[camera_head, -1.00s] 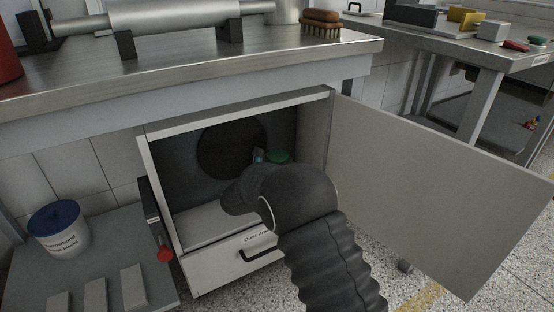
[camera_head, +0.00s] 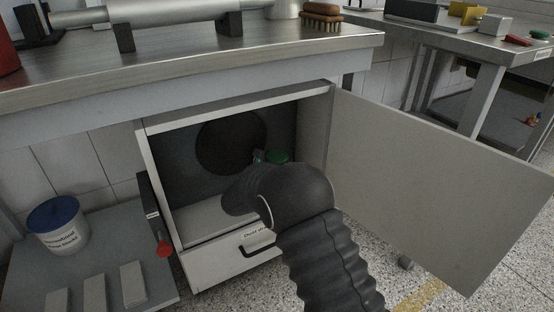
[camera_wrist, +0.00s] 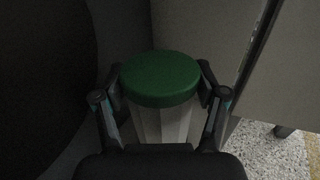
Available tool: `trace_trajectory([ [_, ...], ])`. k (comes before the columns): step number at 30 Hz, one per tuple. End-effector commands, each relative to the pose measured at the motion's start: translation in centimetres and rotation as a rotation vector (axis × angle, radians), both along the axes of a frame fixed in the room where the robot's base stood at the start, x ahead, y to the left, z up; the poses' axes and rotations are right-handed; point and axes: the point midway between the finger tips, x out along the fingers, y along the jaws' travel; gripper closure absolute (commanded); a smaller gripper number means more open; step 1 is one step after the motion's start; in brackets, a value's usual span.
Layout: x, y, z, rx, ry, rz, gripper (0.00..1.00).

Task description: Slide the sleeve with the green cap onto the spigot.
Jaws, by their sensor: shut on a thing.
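The sleeve (camera_wrist: 160,122) is pale and faceted with a round green cap (camera_wrist: 160,78), upright in the wrist view. My gripper (camera_wrist: 163,100) is shut on it, with one finger on each side just below the cap. A large dark round shape (camera_head: 231,142) is on the cabinet's back wall. I cannot make out the spigot in either view.
The cabinet door (camera_head: 430,190) stands wide open on the right. The cabinet's left wall and top edge (camera_head: 235,110) frame the opening. A drawer front with a black handle (camera_head: 257,254) is below. A blue-lidded tub (camera_head: 58,228) stands on a grey surface at left.

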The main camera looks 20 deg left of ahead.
Motion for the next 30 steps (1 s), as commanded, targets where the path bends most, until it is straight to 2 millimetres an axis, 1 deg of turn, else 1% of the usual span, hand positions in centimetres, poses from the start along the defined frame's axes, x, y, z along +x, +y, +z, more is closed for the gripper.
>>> trace_trajectory([
  [28,0.0,0.0,-2.0,0.000,-0.001,0.000,0.71],
  [29,0.0,0.0,-1.9,0.001,-0.001,0.000,0.23],
  [30,0.0,0.0,-1.9,0.001,-0.002,0.000,0.13],
])
